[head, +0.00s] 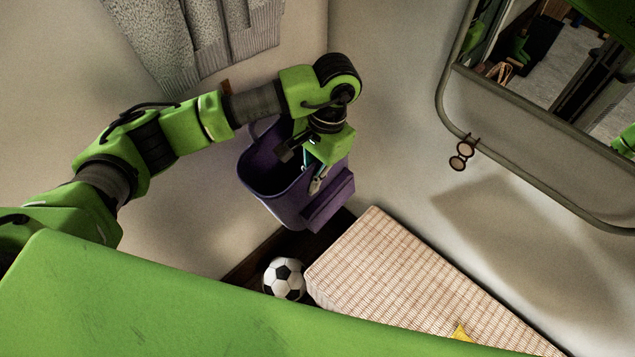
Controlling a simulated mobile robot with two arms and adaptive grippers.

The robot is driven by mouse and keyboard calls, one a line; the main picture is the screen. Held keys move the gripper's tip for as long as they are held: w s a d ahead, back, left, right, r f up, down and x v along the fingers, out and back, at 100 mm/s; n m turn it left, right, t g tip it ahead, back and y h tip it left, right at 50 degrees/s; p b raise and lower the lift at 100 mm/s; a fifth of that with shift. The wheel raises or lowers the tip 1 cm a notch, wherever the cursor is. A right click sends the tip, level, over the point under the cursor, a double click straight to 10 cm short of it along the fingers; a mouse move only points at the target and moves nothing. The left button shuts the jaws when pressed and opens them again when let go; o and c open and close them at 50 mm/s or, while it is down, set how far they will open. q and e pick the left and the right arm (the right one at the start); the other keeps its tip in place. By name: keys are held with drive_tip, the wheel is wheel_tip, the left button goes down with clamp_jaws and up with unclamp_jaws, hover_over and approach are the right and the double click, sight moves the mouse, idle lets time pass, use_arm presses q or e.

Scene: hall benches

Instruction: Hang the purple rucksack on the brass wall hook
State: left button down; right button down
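The purple rucksack (262,178) is off the floor by the left wall near the corner, its open top facing up and its front pocket to the right. A strap loop shows at its upper left. My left gripper (316,182) points down at the rucksack's right upper rim. Its fingers overlap the rucksack, and I cannot tell whether they are closed on it. A small brown piece (226,86) shows on the wall just above my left arm; it may be part of the brass hook, but the arm hides that area. My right gripper is not in view.
A grey knitted garment (205,40) hangs at upper left. A framed mirror (455,68) is on the right wall, with glasses (462,153) at its frame. Below are a football (284,279), a checked bench top (390,270) and a yellow item (462,333) on it.

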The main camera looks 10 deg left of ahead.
use_arm(q)
drive_tip(key=shift+w+a+f+b, duration=0.3)
drive_tip(key=shift+w+a+b, duration=0.05)
drive_tip(key=shift+a+b, duration=0.2)
drive_tip(key=shift+w+a+f+b, duration=0.3)
drive_tip(key=shift+a+b, duration=0.15)
drive_tip(key=shift+a, duration=0.15)
drive_tip(key=shift+w+a+f+b, duration=0.25)
drive_tip(key=shift+w+a+b, duration=0.1)
drive_tip(key=shift+a+b, duration=0.2)
